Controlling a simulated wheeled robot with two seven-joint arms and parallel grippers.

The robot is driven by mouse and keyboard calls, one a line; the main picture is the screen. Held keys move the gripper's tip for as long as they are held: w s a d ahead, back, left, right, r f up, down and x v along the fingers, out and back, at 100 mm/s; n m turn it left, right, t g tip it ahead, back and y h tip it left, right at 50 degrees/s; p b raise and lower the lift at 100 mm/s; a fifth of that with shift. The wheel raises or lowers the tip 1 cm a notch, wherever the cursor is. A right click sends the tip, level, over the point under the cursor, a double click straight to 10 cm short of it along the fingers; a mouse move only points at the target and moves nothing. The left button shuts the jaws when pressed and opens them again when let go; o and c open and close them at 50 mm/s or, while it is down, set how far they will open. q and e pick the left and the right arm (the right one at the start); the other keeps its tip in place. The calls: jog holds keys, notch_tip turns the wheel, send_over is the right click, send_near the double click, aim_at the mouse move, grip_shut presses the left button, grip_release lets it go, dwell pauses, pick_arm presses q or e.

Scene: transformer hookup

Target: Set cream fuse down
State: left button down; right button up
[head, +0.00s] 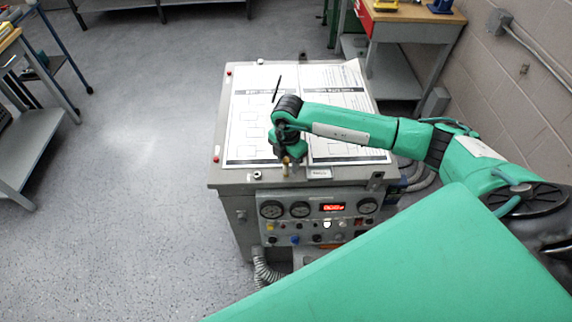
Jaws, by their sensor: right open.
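My right arm reaches in from the right over the grey transformer cabinet (213,180). My right gripper (290,164) points down near the front edge of the cabinet's top and is open. A small cream-tan piece, perhaps the cream fuse (286,168), shows at its fingertips. It is too small to tell whether it touches the fingers or stands on the top. My left gripper is out of view.
Printed sheets (248,130) cover most of the top, with a thin black rod (276,90) above them. The front panel has gauges (271,209), a red display (333,208) and knobs. A workbench (410,30) stands behind at right.

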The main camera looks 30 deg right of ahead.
aim_at(287, 167)
jog(key=shift+w+a+f+p, duration=0.15)
jog(key=shift+f+p, duration=0.55)
jog(key=shift+f, duration=1.25)
grip_shut()
jog(key=shift+r, duration=0.1)
